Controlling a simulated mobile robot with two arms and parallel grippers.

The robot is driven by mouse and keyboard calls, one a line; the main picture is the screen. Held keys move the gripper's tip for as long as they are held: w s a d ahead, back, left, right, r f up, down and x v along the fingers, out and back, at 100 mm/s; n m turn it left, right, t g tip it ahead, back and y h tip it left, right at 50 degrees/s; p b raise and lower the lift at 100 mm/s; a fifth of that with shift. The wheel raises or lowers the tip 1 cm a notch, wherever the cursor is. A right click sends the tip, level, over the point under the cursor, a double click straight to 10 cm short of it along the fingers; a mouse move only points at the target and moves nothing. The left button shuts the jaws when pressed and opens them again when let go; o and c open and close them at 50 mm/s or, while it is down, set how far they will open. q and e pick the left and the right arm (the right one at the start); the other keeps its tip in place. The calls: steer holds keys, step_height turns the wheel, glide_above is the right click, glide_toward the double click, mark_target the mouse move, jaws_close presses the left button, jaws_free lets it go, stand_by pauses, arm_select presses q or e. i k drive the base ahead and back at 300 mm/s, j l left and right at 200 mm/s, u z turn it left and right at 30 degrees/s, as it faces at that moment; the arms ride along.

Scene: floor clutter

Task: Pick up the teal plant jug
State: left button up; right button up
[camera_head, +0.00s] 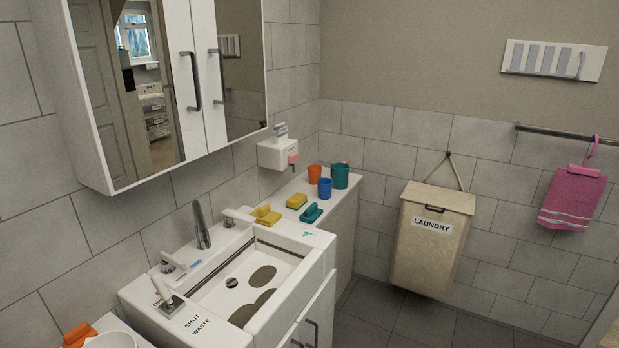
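A teal cup-shaped vessel (340,177) stands upright at the back of the white counter, against the tiled corner. A smaller teal object (311,214) with a raised grip lies on the counter just right of the sink's back edge. Neither shows a clear spout, so I cannot tell which, if either, is the teal plant jug. Neither of my grippers is in view.
A blue cup (324,188) and an orange cup (314,174) stand close beside the teal vessel. Yellow objects (297,200) lie near the sink (217,313). A mirrored cabinet (211,70) overhangs the left. A laundry hamper (432,258) hangs right; floor (400,325) shows bare.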

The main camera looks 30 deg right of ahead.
mark_target(339, 172)
steer(key=i+l+u, duration=0.15)
steer(key=l, duration=0.15)
steer(key=i+l+u, duration=0.2)
steer(key=l, duration=0.15)
steer(key=l+u, duration=0.15)
steer(key=l, duration=0.2)
steer(key=i+l+u, duration=0.2)
steer(key=l, duration=0.15)
